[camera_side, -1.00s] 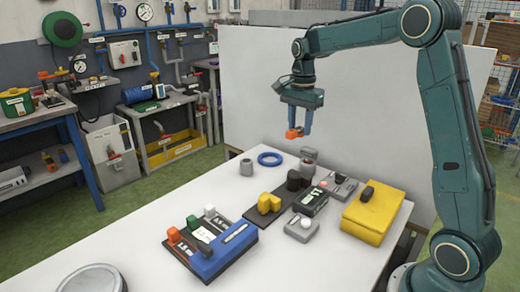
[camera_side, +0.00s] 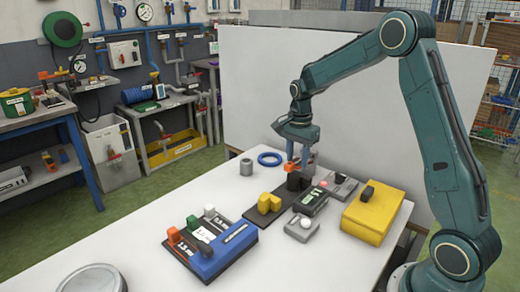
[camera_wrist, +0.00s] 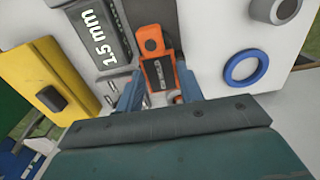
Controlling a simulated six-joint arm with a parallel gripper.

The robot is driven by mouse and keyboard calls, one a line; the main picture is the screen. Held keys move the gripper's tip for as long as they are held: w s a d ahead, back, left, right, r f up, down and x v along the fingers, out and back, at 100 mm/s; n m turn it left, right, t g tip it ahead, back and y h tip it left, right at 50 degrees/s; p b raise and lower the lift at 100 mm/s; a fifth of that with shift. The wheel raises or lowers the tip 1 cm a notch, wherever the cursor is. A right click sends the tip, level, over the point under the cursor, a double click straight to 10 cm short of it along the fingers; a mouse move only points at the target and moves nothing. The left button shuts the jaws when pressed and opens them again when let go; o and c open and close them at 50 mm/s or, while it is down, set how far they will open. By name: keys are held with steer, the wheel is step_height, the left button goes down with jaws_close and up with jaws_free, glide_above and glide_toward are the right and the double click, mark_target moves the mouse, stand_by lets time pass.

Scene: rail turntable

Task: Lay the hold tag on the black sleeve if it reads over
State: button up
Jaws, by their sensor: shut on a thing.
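My gripper (camera_side: 301,168) is shut on an orange piece (camera_side: 291,168), low over the far part of the dark rail. In the wrist view, the orange piece (camera_wrist: 152,42) has a round knob and a dark panel whose lettering I cannot read. I cannot tell whether it is the hold tag. The black sleeve (camera_side: 293,182) stands on the rail just below it; whether they touch is unclear. A dark box (camera_side: 311,204) with a pale panel stands beside the rail. In the wrist view, a dark box (camera_wrist: 115,24) reads "1.5 mm".
A yellow block (camera_side: 269,203) sits nearer on the rail. A blue-sided rack (camera_side: 225,255) with orange, green and white pieces is in front. A yellow case (camera_side: 372,213) stands right, a blue ring (camera_side: 270,159) and grey cylinder (camera_side: 246,167) behind. The table's front right is clear.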

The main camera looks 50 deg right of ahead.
mark_target(297, 163)
steer(key=shift+f, duration=1.35)
steer(key=shift+f, duration=0.15)
steer(key=o, duration=0.9)
steer(key=shift+o, duration=0.2)
step_height(297, 163, up, 12)
